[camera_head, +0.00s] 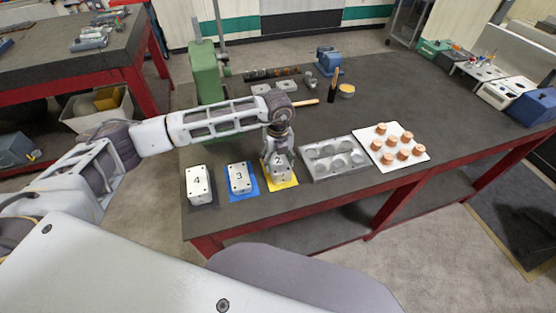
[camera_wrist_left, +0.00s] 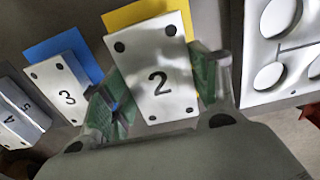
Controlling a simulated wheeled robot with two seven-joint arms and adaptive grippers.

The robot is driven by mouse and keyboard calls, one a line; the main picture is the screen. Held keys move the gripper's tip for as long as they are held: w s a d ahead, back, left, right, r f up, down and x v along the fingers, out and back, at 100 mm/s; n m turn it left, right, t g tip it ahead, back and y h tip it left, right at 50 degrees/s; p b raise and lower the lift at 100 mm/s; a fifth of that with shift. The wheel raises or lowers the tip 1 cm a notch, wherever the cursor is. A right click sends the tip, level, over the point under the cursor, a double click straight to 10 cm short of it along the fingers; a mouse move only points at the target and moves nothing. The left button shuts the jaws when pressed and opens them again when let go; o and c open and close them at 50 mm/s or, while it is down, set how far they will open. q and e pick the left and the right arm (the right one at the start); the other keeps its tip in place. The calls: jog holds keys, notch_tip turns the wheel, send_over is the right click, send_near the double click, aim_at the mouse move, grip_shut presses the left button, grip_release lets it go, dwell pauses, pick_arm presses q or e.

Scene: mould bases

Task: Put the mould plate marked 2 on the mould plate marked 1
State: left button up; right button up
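The mould plate marked 2 (camera_wrist_left: 158,75) is a light metal block with dark corner holes, over a yellow mat (camera_wrist_left: 140,11); it also shows in the head view (camera_head: 283,174). My left gripper (camera_wrist_left: 160,95) is down over it, a green-padded finger close along each long side. The pads look near touching; I cannot tell whether they are clamped. I cannot tell whether the plate is clear of the mat. No plate with a readable 1 is in view. A grey plate with round cavities (camera_head: 333,158) lies just right, its marking not readable. My right gripper is not in view.
The plate marked 3 (camera_head: 239,178) on a blue mat (camera_head: 230,196) and the plate marked 4 (camera_head: 198,182) stand to the left. A white board (camera_head: 381,161) with several copper-coloured cylinders lies at the right. A green machine (camera_head: 205,72) and small tools are behind.

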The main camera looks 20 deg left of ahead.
aim_at(278, 160)
pick_arm(q)
jog(key=shift+o, duration=1.1)
jog(key=shift+r, duration=0.25)
jog(key=shift+r, duration=0.4)
notch_tip(278, 160, up, 11)
jog(key=shift+r+b, duration=0.1)
jog(key=shift+b, duration=0.95)
